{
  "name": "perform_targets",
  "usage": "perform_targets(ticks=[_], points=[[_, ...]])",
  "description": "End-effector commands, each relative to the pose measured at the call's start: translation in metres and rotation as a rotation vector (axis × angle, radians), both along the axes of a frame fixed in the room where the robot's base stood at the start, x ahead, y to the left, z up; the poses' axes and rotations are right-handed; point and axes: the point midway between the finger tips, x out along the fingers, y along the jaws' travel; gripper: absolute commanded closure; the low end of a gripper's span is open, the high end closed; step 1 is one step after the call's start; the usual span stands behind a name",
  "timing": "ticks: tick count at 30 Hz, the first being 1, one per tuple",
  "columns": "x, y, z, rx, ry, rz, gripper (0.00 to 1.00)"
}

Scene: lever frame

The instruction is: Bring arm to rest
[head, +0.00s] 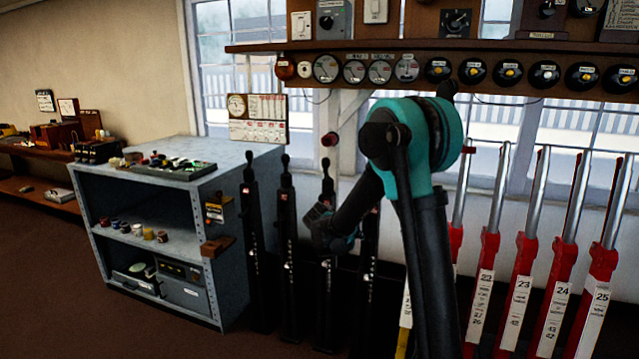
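My arm (428,235) rises in the right half of the head view and bends at a teal joint. Its far part slopes down and left to my gripper (321,228), which is small and dark against the black levers. I cannot make out its fingers, or whether it is open, shut or touching a lever. Black levers (252,235) stand upright in a row left of and behind my arm. My arm hides part of the lever row.
Red levers (518,285) with silver handles and number plates stand close on the right. A grey metal cabinet (180,205) with small items stands left of the levers. A wooden shelf (420,46) with round instruments runs above. Brown floor at lower left is clear.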

Motion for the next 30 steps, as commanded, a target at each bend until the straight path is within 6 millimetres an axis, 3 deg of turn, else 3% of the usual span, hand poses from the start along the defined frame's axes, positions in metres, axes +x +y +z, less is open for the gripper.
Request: perform_targets(ticks=[1, 6, 12, 18, 24, 30], points=[[-0.020, -0.016, 0.002, 0.018, 0.031, -0.004, 0.54], [-0.086, -0.054, 0.001, 0.086, 0.138, 0.008, 0.54], [-0.170, -0.082, -0.009, 0.180, 0.241, 0.037, 0.54], [-0.255, -0.094, -0.027, 0.285, 0.319, 0.083, 0.54], [-0.327, -0.090, -0.048, 0.384, 0.362, 0.140, 0.54], [-0.363, -0.082, -0.062, 0.440, 0.376, 0.178, 0.54]])
